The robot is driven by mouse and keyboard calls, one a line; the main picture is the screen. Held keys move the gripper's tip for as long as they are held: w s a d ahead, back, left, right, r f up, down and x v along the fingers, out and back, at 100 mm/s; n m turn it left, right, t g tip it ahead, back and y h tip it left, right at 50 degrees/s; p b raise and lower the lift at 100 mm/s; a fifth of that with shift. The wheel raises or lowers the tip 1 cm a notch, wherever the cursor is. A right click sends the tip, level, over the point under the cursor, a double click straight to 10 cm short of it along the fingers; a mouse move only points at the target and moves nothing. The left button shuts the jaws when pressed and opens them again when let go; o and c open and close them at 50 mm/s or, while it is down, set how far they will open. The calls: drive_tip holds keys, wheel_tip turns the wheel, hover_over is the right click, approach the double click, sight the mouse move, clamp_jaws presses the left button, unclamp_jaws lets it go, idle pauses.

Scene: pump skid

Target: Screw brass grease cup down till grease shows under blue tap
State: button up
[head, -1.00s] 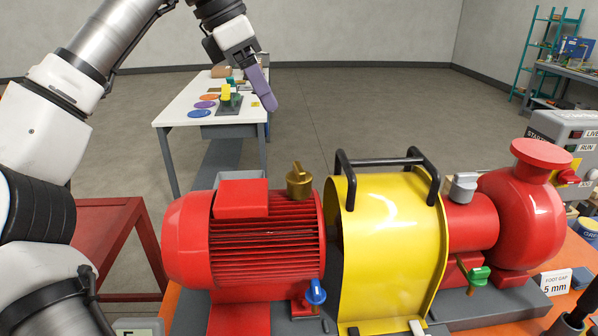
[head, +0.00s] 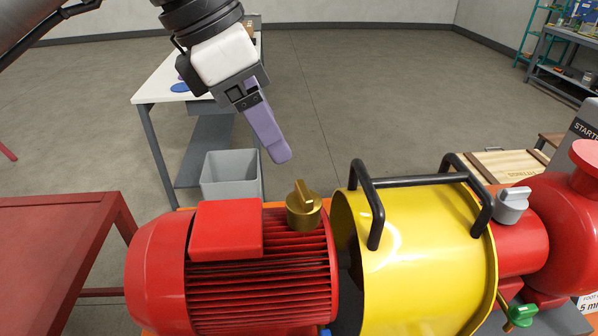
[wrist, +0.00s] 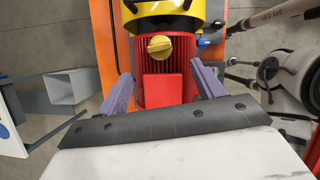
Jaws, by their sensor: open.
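The brass grease cup (head: 303,207), with a raised grip bar on top, stands upright on the red ribbed motor (head: 262,277). It also shows in the wrist view (wrist: 159,46), beyond my fingertips. The blue tap (head: 325,332) barely shows at the bottom edge of the head view; in the wrist view it (wrist: 203,43) is right of the motor. The spot under the tap is hidden. My gripper (wrist: 161,76) is open and empty, its purple fingers wide apart. In the head view it (head: 279,157) hangs above and behind the cup, not touching it.
A yellow guard (head: 425,260) with black handles (head: 373,205) stands right of the cup. A grey knobbed cup (head: 512,206) and a green tap (head: 521,315) are farther right. A grey bin (head: 231,175) stands behind the motor.

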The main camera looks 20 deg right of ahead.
sight(304, 188)
drive_tip(key=p+x, duration=0.2)
drive_tip(key=x, duration=0.8)
drive_tip(key=shift+d+f, duration=0.2)
drive_tip(key=shift+f, duration=0.05)
drive_tip(key=c, duration=1)
drive_tip(key=shift+m, duration=0.3)
drive_tip(key=m+g+b, duration=0.1)
drive_tip(key=m, duration=0.1)
drive_tip(key=m+b, duration=0.1)
drive_tip(key=m, duration=0.1)
drive_tip(key=shift+w+d+g, duration=0.1)
drive_tip(key=shift+w+g, duration=0.05)
drive_tip(key=shift+g, duration=0.25)
drive_tip(key=shift+w+m+g+y+b, duration=0.1)
drive_tip(key=shift+m+g+y+b, duration=0.45)
drive_tip(key=shift+m, duration=1.45)
drive_tip(key=shift+y, duration=0.25)
